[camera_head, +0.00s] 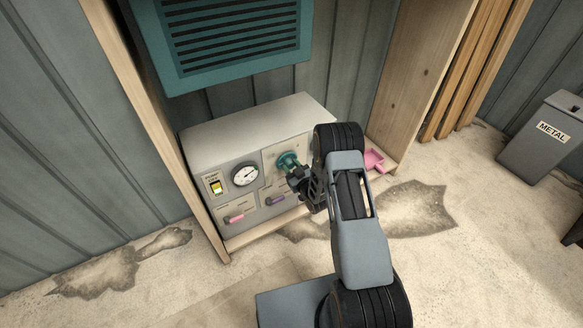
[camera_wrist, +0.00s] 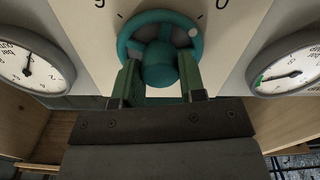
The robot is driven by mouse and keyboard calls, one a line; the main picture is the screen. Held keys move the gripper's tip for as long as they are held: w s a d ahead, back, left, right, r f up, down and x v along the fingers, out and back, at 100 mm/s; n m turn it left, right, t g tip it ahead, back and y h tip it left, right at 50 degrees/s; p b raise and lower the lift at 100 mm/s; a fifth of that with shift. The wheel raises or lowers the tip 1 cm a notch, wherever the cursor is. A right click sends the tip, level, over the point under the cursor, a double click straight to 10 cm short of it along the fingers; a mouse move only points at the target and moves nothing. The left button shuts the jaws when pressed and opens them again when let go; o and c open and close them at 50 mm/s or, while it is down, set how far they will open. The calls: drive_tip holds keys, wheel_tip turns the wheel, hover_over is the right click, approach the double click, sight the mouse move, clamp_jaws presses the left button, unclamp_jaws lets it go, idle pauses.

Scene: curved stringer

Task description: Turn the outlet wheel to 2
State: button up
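The teal outlet wheel (camera_wrist: 124,40) fills the top centre of the wrist view, with a round hub and spokes. A pale dot (camera_wrist: 195,32) sits on its rim at the upper right, near a tick and a 0 on the panel. Another numeral shows at the upper left, cut off by the frame edge. My gripper (camera_wrist: 160,68) is at the wheel, its two fingers apart on either side of the hub. I cannot tell whether they press on it. In the head view the wheel (camera_head: 287,160) is partly hidden by my gripper (camera_head: 299,177).
Two gauges (camera_wrist: 32,66) (camera_wrist: 287,72) flank the wheel. The grey panel box (camera_head: 255,126) also carries a yellow switch (camera_head: 216,187), a pink handle (camera_head: 236,218) and a purple handle (camera_head: 276,199). Wooden posts stand either side. A pink tray (camera_head: 373,160) lies at right.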

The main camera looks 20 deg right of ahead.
drive_tip(key=c, duration=0.4)
drive_tip(key=m+b, duration=0.1)
drive_tip(key=m, duration=0.2)
drive_tip(key=shift+b, duration=0.35)
drive_tip(key=m+b, duration=0.1)
drive_tip(key=m, duration=0.3)
drive_tip(key=shift+m+b, duration=0.3)
drive_tip(key=shift+m, duration=0.1)
drive_tip(key=m+b, duration=0.1)
drive_tip(key=m, duration=0.4)
drive_tip(key=shift+m+b, duration=0.45)
drive_tip(key=shift+m, duration=1.95)
